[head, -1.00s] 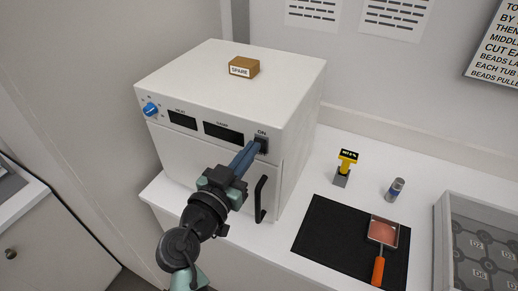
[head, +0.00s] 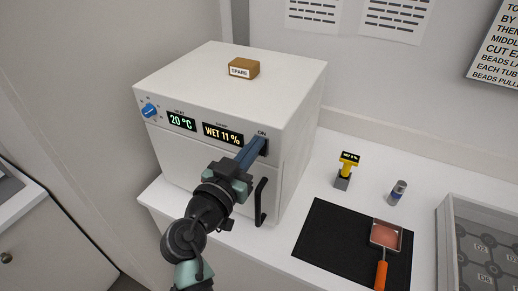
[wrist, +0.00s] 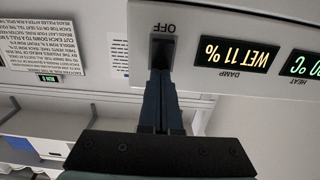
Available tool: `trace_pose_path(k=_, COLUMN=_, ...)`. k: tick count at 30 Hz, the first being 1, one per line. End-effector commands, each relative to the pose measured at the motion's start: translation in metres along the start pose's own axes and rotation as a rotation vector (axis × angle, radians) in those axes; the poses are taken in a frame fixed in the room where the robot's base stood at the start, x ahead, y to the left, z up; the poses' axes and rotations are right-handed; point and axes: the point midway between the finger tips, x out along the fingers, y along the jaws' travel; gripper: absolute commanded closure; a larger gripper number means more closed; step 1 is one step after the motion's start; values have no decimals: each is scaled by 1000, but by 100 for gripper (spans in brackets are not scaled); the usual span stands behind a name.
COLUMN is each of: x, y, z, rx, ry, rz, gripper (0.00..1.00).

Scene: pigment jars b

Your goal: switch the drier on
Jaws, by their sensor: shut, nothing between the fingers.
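The drier (head: 230,95) is a white box on the counter. Its left display (head: 181,121) reads 20 °C in green and its middle display (head: 222,133) reads WET 11 % in yellow. The power switch (head: 264,146) sits under the ON label at the right of the front panel. My gripper (head: 258,146) is shut and empty, its blue fingertips against the switch and covering part of it. In the wrist view, upside down, the fingertips (wrist: 158,78) meet the dark switch recess beside an OFF label. The rocker's exact tilt is hidden.
A blue dial (head: 149,110) is at the panel's left and a black door handle (head: 261,202) below the switch. A SPARE block (head: 244,67) sits on top. Right are a yellow meter (head: 347,165), a small jar (head: 397,192), a black mat (head: 325,235) with an orange-handled scoop (head: 381,262), and a tray (head: 447,235).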

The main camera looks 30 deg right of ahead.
Motion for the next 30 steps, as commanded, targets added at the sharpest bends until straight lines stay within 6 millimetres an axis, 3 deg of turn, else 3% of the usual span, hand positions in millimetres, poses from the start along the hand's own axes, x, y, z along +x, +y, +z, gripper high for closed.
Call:
trace_pose_path(k=12, x=-34, y=-1, z=1, rx=0, ry=2, rz=-3, gripper=100)
trace_pose_path(k=22, x=-50, y=-1, z=2, rx=0, ry=2, rz=-3, gripper=100)
trace_pose_path(k=30, x=-105, y=-2, z=5, rx=3, ry=3, rz=-7, gripper=100)
